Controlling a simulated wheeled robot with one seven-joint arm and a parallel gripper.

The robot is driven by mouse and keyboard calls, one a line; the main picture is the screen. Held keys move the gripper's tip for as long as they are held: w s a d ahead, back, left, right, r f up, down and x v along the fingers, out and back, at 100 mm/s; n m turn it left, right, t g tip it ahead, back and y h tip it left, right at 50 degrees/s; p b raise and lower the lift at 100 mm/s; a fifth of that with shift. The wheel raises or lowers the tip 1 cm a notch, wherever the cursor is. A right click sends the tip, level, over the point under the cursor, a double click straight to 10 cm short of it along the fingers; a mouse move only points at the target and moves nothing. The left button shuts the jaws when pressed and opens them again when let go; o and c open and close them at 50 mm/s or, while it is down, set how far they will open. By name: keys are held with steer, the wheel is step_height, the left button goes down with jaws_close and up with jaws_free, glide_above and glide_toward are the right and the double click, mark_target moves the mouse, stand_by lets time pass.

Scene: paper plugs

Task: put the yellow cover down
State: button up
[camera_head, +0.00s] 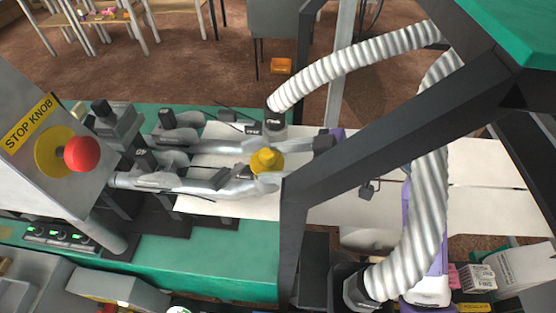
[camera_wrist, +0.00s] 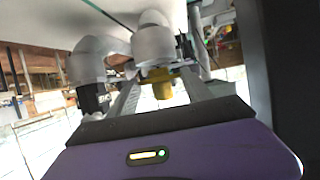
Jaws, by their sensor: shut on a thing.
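The yellow cover (camera_head: 266,160) shows in the head view over the grey tubes of the machine, just left of the dark slanted beam. In the wrist view the yellow cover (camera_wrist: 161,88) is between the two grey fingers of my gripper (camera_wrist: 160,92), which are shut on it. Grey rounded machine parts (camera_wrist: 153,46) stand close beyond the fingertips and hide part of the view. In the head view the beam hides most of my gripper, and I cannot tell whether the cover touches the machine.
The dark slanted beam (camera_head: 380,135) and ribbed hoses (camera_head: 430,190) stand close to my arm. White paper sheets (camera_head: 490,190) lie to the right. A green table (camera_head: 215,262) has bare room in front. A red stop knob (camera_head: 82,154) is at the left. An orange box (camera_head: 281,66) lies on the floor.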

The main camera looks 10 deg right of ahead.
steer(key=shift+f, duration=0.35)
steer(key=shift+f+b, duration=0.5)
steer(key=shift+f, duration=0.1)
steer(key=o, duration=1.3)
steer(key=shift+o, duration=0.2)
